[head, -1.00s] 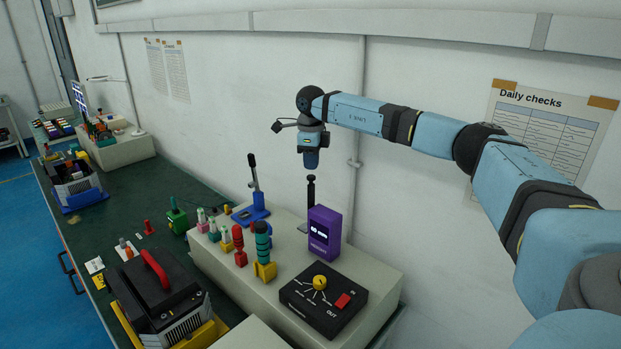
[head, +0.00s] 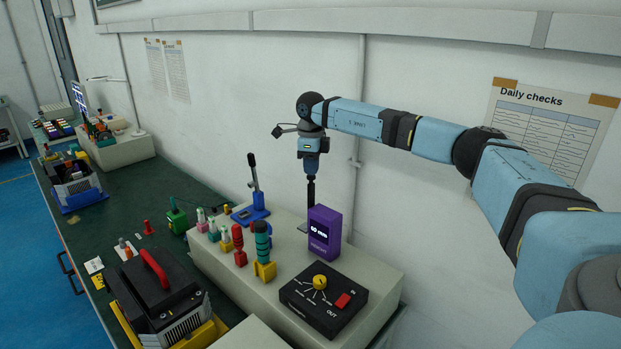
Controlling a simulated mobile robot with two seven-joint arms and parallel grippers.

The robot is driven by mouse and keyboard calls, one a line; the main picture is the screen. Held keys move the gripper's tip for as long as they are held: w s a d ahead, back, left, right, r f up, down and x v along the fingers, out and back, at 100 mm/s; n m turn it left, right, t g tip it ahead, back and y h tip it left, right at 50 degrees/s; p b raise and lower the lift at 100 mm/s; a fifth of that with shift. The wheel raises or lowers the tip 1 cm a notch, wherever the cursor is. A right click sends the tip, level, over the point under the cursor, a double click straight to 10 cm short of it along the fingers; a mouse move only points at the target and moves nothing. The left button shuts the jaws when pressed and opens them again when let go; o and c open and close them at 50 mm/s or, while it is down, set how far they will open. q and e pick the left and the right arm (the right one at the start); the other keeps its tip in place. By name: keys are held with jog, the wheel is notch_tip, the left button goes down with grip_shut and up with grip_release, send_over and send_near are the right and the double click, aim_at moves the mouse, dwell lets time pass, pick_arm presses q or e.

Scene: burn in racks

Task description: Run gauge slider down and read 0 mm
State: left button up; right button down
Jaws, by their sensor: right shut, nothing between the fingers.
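The gauge is a purple box (head: 324,236) with a small lit display on the raised beige shelf. Its display shows short white characters that look like a number with a unit, too small to read surely. A thin black upright post with a dark knob (head: 311,190) stands just behind and left of the box; its foot is partly hidden. My right gripper (head: 311,175) points straight down, shut and empty, with its tip at the top of the post, seemingly touching it. My left gripper is out of view.
A black dial box (head: 323,298) with a yellow knob stands in front of the gauge. A blue lever stand (head: 251,213) and several coloured plugs sit to the left. The wall with a vertical conduit (head: 359,130) is close behind. A black-lidded unit (head: 160,290) stands on the green bench.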

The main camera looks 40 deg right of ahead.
aim_at(311, 180)
jog(key=shift+f+b, duration=1.2)
jog(key=shift+f, duration=2.2)
notch_tip(311, 180, up, 5)
jog(key=p, duration=0.3)
jog(key=shift+f, duration=0.2)
jog(key=shift+r+p, duration=1.4)
jog(key=shift+r, duration=0.25)
jog(key=shift+r+p, duration=0.75)
jog(key=shift+r, duration=0.35)
